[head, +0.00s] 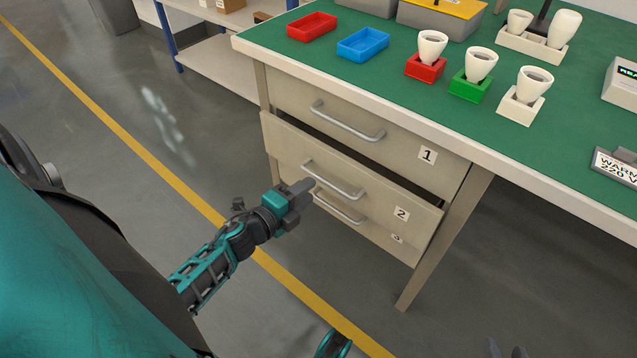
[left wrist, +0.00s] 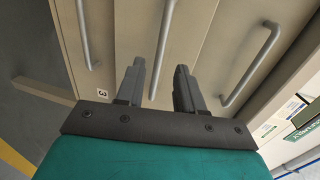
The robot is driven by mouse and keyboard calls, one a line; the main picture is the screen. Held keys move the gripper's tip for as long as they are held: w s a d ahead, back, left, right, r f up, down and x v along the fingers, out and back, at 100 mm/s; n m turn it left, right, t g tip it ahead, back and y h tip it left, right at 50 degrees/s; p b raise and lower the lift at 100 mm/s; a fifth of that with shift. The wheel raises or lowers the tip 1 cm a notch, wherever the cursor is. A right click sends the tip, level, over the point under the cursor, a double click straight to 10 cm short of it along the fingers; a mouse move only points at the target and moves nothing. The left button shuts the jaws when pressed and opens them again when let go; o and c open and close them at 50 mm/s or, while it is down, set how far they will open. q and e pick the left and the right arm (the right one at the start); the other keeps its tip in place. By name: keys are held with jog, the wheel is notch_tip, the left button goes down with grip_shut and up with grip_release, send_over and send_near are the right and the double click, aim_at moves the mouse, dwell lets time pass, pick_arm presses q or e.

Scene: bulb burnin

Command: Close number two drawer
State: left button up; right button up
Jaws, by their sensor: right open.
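The number two drawer (head: 398,205) is the middle one under the green table and is pulled out, with a dark gap above its front. Its bar handle (head: 333,180) shows in the head view. My left gripper (head: 306,190) is at the left end of this handle. In the left wrist view the two fingers of my left gripper (left wrist: 158,85) stand apart, with the handle (left wrist: 165,45) showing between them. Whether they touch it I cannot tell. Only the dark fingertips of my right gripper (head: 507,350) show at the bottom edge of the head view.
The number one drawer (head: 380,118) above looks shut. The number three drawer (head: 375,232) below is partly hidden. Red (head: 312,27) and blue (head: 362,45) trays and several bulbs in holders stand on the table (head: 400,95). The floor in front is clear.

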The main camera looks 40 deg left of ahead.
aim_at(321, 181)
pick_arm(q)
jog(key=shift+b+x, duration=0.45)
jog(key=shift+x, duration=2.25)
jog(key=shift+c, duration=0.4)
grip_shut()
